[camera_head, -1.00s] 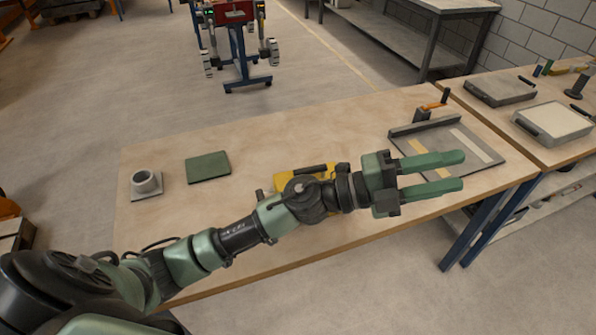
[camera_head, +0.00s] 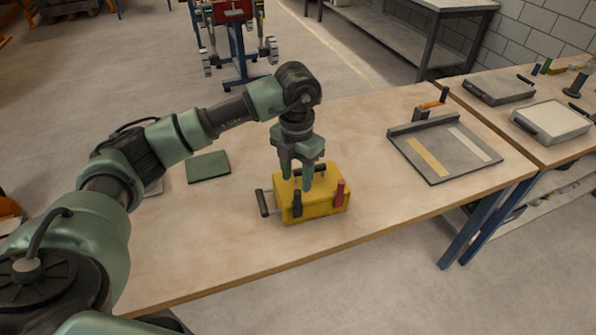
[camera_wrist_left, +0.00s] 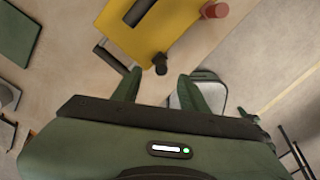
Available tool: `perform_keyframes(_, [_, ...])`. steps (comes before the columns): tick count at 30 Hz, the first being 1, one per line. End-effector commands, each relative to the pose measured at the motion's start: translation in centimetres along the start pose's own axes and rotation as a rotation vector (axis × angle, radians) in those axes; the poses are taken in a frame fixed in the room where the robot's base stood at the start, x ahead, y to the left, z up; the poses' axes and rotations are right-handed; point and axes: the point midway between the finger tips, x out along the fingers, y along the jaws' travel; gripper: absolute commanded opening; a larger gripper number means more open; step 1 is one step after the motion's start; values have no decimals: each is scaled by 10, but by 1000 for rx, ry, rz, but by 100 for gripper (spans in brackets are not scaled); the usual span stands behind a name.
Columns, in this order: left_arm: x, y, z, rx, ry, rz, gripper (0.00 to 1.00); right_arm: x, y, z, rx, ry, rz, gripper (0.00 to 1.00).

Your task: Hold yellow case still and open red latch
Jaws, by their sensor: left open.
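The yellow case (camera_head: 320,208) stands upright near the table's front edge. It also shows in the left wrist view (camera_wrist_left: 150,35). The red latch (camera_head: 340,193) is at the right of its front face, upright. It is also at the top of the left wrist view (camera_wrist_left: 213,10). A black latch (camera_head: 297,204) is at the front left. A grey side handle with a dark grip (camera_head: 263,203) sticks out on the left. My left gripper (camera_head: 296,182) points down over the case, open and empty. Its fingers partly hide the case's top and top handle. My right gripper is not in view.
A green mat (camera_head: 208,167) lies to the left. A grey tray with two strips (camera_head: 430,172) lies to the right. A second bench with grey boxes (camera_head: 550,124) adjoins at the far right. Bare wooden tabletop (camera_head: 370,190) surrounds the case.

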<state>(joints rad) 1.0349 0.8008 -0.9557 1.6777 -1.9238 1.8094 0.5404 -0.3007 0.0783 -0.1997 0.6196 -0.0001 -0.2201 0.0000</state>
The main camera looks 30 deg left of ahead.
Motion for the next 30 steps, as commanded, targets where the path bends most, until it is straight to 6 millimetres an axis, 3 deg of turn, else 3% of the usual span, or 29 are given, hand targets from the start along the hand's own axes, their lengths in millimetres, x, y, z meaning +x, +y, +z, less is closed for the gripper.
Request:
perform_keyframes(12, [58, -2, -1, 3, 2, -4, 43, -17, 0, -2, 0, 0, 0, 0])
perform_keyframes(24, [67, -2, 0, 4, 0, -5, 43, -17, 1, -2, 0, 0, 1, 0])
perform_keyframes(28, [67, -2, 0, 4, 0, -5, 7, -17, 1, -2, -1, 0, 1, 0])
perform_keyframes(29, [67, -2, 0, 4, 0, -5, 0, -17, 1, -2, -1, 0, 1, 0])
perform_keyframes(30, [67, -2, 0, 4, 0, -5, 0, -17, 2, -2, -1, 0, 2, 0])
